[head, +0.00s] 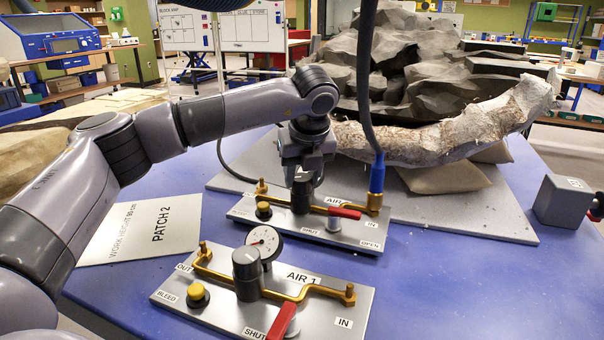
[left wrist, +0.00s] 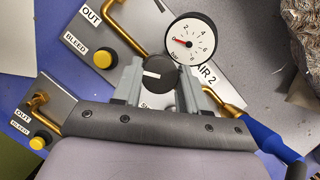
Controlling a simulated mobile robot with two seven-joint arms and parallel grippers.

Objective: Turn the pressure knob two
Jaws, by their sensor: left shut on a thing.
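The AIR 2 panel (head: 240,210) lies on the blue table in front of the fossil. Its black pressure knob (head: 301,197) stands upright between the jaws of my left gripper (head: 303,178), which comes down from above. In the left wrist view the knob (left wrist: 158,76) shows a white mark pointing left, and the jaws (left wrist: 160,82) are shut on its sides. The AIR 2 gauge (left wrist: 188,40) has a red needle near 0; the gripper hides it in the head view. My right gripper is not in view.
The AIR 1 panel (head: 215,308), with its own knob (head: 247,272) and gauge (head: 264,243), lies nearer. A red lever (head: 345,213) and blue hose fitting (head: 377,175) stand right of the held knob. A large fossil bone (head: 440,130) lies behind. Table at right is mostly clear.

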